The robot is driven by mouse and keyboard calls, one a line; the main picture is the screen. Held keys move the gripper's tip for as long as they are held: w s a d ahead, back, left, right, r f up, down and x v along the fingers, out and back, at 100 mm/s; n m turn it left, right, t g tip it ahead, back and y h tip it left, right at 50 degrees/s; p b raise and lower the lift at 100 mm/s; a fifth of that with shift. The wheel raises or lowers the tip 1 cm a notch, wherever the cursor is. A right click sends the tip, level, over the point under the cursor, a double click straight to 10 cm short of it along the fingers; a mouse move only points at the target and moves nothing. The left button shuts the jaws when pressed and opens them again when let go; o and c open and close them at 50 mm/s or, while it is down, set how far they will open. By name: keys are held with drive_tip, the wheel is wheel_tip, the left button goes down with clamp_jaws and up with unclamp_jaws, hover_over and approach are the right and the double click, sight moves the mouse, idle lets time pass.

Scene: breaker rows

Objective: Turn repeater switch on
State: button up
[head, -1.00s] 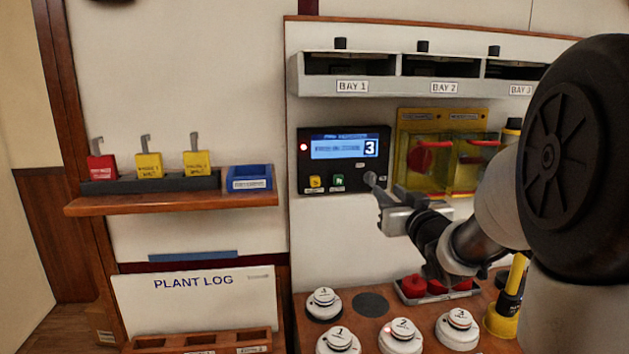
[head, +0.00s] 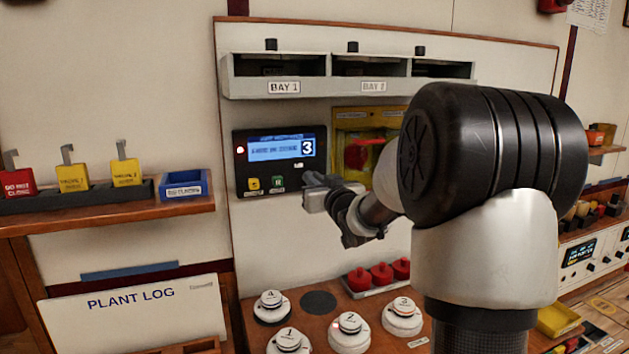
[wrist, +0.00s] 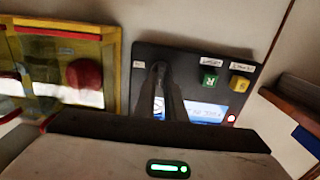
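A dark control panel (head: 240,180) with a lit blue screen showing "3" is on the wall board. Below the screen are a yellow S button (head: 253,184) and a green R button (head: 278,182). A small white label (head: 298,165) sits near the panel's lower right; I cannot identify a repeater switch. My gripper (head: 309,180) is at this lower right corner. In the wrist view the panel (wrist: 195,60) appears upside down, and my gripper (wrist: 159,68) has its dark fingertips together over it. Whatever lies behind them is hidden, and contact is unclear.
A yellow box with a red knob (head: 356,155) is close right of the panel. Bay shelves (head: 300,88) are above. White numbered dials (head: 350,335) and red knobs (head: 381,274) stand on the bench below.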

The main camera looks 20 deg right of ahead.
clamp_jaws()
drive_tip(key=shift+d+f+m+p, duration=0.15)
drive_tip(key=shift+m+p, duration=1.05)
drive_tip(key=shift+m, duration=1.8)
drive_tip(key=shift+d+f+m+p, duration=0.15)
drive_tip(key=shift+m+p, duration=1.1)
drive_tip(key=shift+m, duration=1.75)
drive_tip(key=shift+d+f+m+p, duration=0.15)
drive_tip(key=shift+m+p, duration=1.05)
drive_tip(key=shift+m, duration=1.8)
drive_tip(key=o, duration=0.6)
unclamp_jaws()
drive_tip(key=shift+c, duration=0.2)
